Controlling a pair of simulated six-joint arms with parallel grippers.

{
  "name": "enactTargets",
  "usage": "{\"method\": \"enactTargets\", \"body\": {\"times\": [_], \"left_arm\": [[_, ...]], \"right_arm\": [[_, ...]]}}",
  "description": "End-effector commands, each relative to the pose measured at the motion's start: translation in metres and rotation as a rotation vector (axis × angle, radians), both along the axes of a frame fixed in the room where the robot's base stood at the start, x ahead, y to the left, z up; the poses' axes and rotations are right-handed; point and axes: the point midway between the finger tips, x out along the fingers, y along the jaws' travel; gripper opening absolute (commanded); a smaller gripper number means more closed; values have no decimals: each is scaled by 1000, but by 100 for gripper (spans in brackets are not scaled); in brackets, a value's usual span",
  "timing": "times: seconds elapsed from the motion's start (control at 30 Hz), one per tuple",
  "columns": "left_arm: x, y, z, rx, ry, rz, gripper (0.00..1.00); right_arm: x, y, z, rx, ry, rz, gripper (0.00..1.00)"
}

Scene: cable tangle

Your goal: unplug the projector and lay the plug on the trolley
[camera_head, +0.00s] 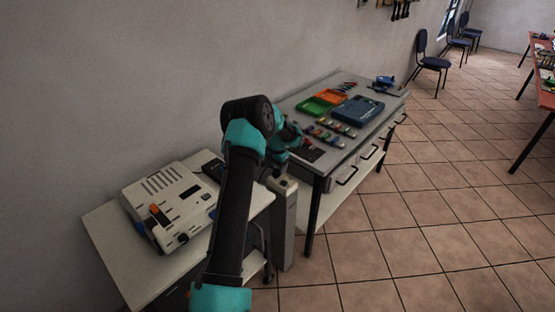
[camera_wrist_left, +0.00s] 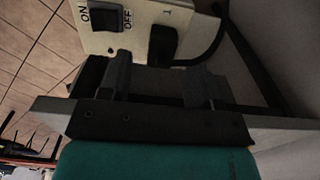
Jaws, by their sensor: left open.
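The cream projector (camera_head: 168,203) lies on the pale trolley (camera_head: 108,245) at the left. In the left wrist view, a cream panel (camera_wrist_left: 95,44) bears an ON/OFF rocker switch (camera_wrist_left: 104,18). Beside the switch a black plug (camera_wrist_left: 162,44) sits against the panel, and a black cable (camera_wrist_left: 212,45) curves away from it to the right. My left gripper (camera_wrist_left: 160,82) is open, its two fingers apart and empty, with the plug just beyond the gap between them. In the head view my left gripper (camera_head: 268,174) is mostly hidden by its own arm. My right gripper is not seen.
A black box (camera_head: 213,169) lies beside the projector. A grey post (camera_head: 285,228) stands at the trolley's right. Behind it is a grey workbench (camera_head: 368,145) with green and orange trays and a blue case (camera_head: 357,110).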

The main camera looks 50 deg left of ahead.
Motion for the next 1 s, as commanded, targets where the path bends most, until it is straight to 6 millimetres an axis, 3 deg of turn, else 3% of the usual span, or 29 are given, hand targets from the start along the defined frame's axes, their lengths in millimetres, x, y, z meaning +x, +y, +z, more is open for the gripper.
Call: {"method": "enactTargets", "body": {"times": [0.2,0.57,1.0], "left_arm": [[0,0,-24,0,1,0,57],[0,0,-28,0,0,0,57],[0,0,-28,0,0,0,17]], "right_arm": [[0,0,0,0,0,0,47],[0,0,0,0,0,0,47],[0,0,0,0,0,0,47]]}}
